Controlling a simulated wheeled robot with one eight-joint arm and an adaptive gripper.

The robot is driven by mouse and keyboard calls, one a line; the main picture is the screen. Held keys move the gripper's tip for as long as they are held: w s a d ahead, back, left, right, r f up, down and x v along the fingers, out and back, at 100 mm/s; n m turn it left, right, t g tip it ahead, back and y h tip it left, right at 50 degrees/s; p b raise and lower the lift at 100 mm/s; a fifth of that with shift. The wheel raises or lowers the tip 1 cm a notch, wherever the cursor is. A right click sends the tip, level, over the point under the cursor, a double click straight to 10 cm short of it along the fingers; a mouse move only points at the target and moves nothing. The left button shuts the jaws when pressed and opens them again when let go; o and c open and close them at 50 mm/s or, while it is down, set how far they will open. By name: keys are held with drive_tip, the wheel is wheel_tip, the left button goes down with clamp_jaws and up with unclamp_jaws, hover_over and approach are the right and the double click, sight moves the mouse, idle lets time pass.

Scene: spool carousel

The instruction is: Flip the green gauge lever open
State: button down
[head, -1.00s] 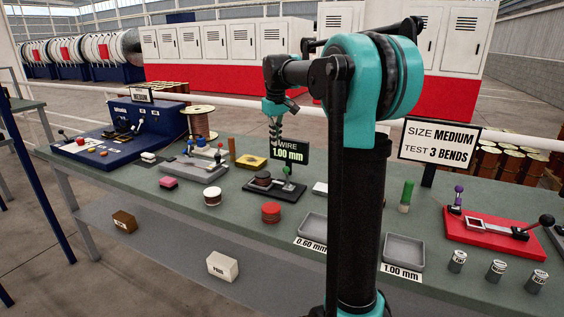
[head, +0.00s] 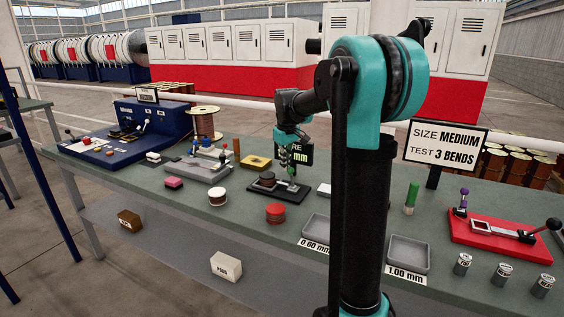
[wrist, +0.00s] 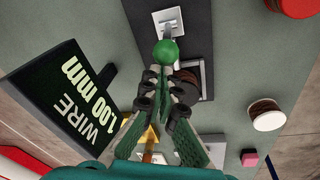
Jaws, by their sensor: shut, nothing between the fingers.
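The gauge is a dark base (head: 300,191) with a brown-topped round part, near the middle of the bench. In the wrist view, its base (wrist: 203,35) runs up from behind my fingers. The lever's round green knob (wrist: 166,53) sits just beyond my fingertips, on a light metal arm (wrist: 170,25). My gripper (wrist: 168,73) is shut and empty, with its tips close to the knob; I cannot tell whether they touch. In the head view, my gripper (head: 288,171) points down over the gauge and largely hides the lever.
The wire sign reading 1.00 mm (wrist: 75,110) stands close beside my gripper. A red round tin (head: 275,212) and a white-sided spool (head: 217,197) stand in front of the gauge. Grey trays (head: 407,253) lie to the right, near a red fixture (head: 500,236).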

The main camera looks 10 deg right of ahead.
drive_tip(key=shift+s+d, duration=0.15)
drive_tip(key=shift+d, duration=0.05)
idle(0.4)
drive_tip(key=shift+s+d+r+t+y, duration=0.1)
drive_tip(key=shift+s+t+y, duration=0.05)
drive_tip(key=shift+t+y, duration=0.15)
drive_tip(key=shift+d, duration=0.15)
drive_tip(key=shift+s+d+f+m+t+y, duration=0.1)
drive_tip(key=shift+s+d+t+y, duration=0.6)
drive_tip(key=shift+d+y, duration=0.25)
drive_tip(key=shift+s+d+f+m+t+y, duration=0.1)
drive_tip(key=shift+s+d+t+y, duration=0.6)
drive_tip(key=shift+d+y, duration=0.2)
drive_tip(key=shift+s+d+f+m+t+y, duration=0.1)
drive_tip(key=shift+s+d+t+y, duration=0.5)
drive_tip(key=shift+s+d+y, duration=0.3)
drive_tip(key=shift+d+f, duration=0.1)
drive_tip(key=shift+d, duration=0.15)
drive_tip(key=shift+s+f, duration=0.15)
